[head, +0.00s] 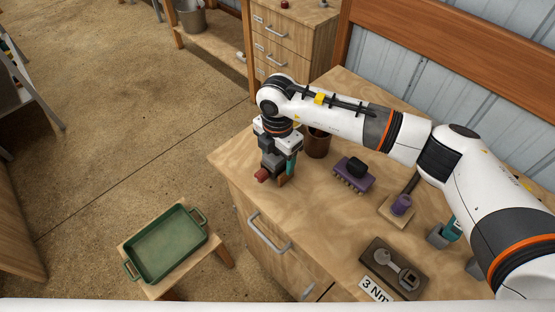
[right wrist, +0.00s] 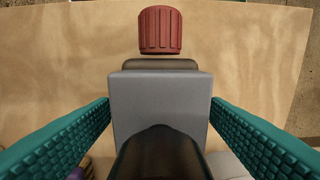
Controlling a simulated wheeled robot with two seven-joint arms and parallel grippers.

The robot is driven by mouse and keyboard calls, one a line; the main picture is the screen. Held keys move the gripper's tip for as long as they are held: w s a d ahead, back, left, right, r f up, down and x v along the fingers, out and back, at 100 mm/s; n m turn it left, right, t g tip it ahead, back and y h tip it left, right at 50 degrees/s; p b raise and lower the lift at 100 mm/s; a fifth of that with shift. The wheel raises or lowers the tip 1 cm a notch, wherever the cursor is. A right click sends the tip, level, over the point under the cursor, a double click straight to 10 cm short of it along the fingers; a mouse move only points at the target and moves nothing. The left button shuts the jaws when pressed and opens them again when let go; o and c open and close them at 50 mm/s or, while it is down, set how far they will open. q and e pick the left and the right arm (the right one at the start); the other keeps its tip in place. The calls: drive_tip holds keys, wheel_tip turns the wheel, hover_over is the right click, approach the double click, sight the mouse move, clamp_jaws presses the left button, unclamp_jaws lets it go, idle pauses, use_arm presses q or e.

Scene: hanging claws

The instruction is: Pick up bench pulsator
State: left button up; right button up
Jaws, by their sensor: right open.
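My right gripper (head: 278,166) points down at the near left corner of the workbench. In the right wrist view its teal fingers (right wrist: 160,115) are open, one on each side of a grey block (right wrist: 160,92) with a dark rounded part (right wrist: 160,155) and a red ribbed knob (right wrist: 160,30). This looks like the bench pulsator, though no label shows. In the head view the red knob (head: 262,175) sticks out below the gripper, and the gripper hides most of the body. I cannot tell whether the fingers touch the block. My left gripper is not in view.
On the workbench (head: 225,158) a brown cup (head: 318,146) stands just behind the gripper. A purple block (head: 353,176), a purple-handled item (head: 402,204) and a grey tool on a dark plate (head: 398,270) are to the right. A green tray (head: 165,243) sits on a low stool at left.

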drive_tip(key=shift+r, duration=0.1)
drive_tip(key=c, duration=1.3)
wheel_tip(320, 180, up, 9)
drive_tip(key=b, duration=0.3)
drive_tip(key=shift+r+b, duration=0.2)
drive_tip(key=shift+b, duration=0.2)
drive_tip(key=shift+r, duration=0.35)
